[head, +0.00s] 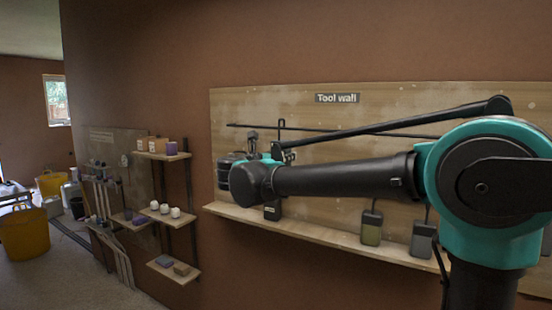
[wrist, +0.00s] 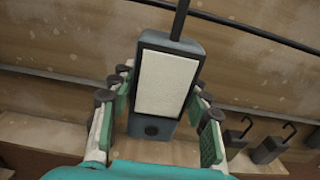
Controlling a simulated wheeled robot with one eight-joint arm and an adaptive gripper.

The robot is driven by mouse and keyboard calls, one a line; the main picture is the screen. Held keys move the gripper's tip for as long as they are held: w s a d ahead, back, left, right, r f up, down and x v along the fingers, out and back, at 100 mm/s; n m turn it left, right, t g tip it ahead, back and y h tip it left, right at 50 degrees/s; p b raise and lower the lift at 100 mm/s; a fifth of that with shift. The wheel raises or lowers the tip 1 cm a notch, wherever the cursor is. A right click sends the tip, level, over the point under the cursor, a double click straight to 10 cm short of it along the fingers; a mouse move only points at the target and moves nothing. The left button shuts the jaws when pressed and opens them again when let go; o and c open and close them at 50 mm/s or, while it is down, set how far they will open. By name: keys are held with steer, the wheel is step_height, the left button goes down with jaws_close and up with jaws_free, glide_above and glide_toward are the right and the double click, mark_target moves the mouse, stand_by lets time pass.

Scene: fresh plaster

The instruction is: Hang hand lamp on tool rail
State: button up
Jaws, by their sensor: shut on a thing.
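The hand lamp (wrist: 165,85) is a dark grey block with a pale front panel and a thin dark stem on top. My gripper (wrist: 155,115) is shut on its body, with a finger on each side. In the head view my arm hides most of the lamp; its dark lower end (head: 272,210) shows below the wrist. Its hook (head: 281,126) shows above, overlapping the line of the tool rail (head: 333,130). In the wrist view the stem crosses in front of the rail (wrist: 255,36). The hook's top is cut off there, so I cannot tell whether it touches the rail.
A wooden ledge (head: 325,238) runs below the rail on the tool wall board (head: 240,105). Two hooked blocks, one with an olive face (head: 371,228) and a grey one (head: 423,240), stand on it at right. Small shelves (head: 163,156) with objects are at left.

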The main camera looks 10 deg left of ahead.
steer(key=f+x, duration=0.2)
steer(key=x, duration=1)
steer(key=shift+f, duration=0.2)
stand_by(0.8)
steer(key=o, duration=1.4)
steer(key=shift+a, duration=0.1)
